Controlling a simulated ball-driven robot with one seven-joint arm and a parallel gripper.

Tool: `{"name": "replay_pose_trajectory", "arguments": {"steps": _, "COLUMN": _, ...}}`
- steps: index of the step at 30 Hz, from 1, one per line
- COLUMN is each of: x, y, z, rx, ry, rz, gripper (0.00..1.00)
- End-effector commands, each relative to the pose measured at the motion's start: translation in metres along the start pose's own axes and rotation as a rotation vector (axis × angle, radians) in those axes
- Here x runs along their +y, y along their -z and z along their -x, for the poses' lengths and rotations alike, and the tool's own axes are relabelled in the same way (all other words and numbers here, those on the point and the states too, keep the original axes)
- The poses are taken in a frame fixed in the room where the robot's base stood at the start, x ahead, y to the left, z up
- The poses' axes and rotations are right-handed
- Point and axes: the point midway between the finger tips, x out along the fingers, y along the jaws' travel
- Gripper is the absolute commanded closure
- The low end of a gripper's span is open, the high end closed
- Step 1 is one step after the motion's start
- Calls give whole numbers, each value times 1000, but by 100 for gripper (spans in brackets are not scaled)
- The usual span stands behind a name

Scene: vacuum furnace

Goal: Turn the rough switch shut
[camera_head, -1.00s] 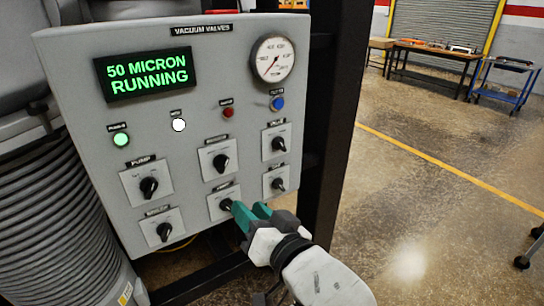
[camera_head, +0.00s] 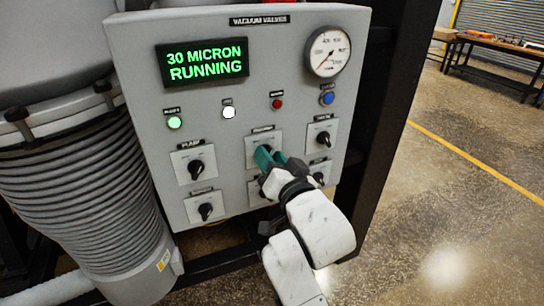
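The grey vacuum valves panel (camera_head: 130,70) carries several black rotary switches on white plates. Their small labels are too blurred for me to tell surely which is the rough switch. My gripper (camera_head: 268,154) is at the upper middle switch (camera_head: 265,146), its teal fingertips at the knob and covering most of it. I cannot tell whether the fingers are closed on the knob, and its pointer direction is hidden. The pump switch (camera_head: 196,166) at left is clear of my gripper. The lower middle switch plate (camera_head: 254,188) is mostly hidden behind my gripper.
The display (camera_head: 204,62) reads "30 MICRON RUNNING". A green lamp (camera_head: 175,122) and a white lamp (camera_head: 229,112) look lit. A round gauge (camera_head: 328,50) is at upper right. A ribbed cylinder (camera_head: 90,190) stands at left. Open floor (camera_head: 440,210) lies at right.

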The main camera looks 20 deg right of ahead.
Motion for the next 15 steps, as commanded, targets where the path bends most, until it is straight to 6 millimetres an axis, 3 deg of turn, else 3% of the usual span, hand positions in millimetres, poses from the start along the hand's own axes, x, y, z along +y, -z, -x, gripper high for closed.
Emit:
{"name": "replay_pose_trajectory", "arguments": {"steps": 8, "x": 0, "y": 0, "z": -1, "rx": 0, "ry": 0, "rz": 0, "gripper": 64}}
{"name": "replay_pose_trajectory", "arguments": {"steps": 15, "x": 0, "y": 0, "z": -1, "rx": 0, "ry": 0, "rz": 0, "gripper": 87}}
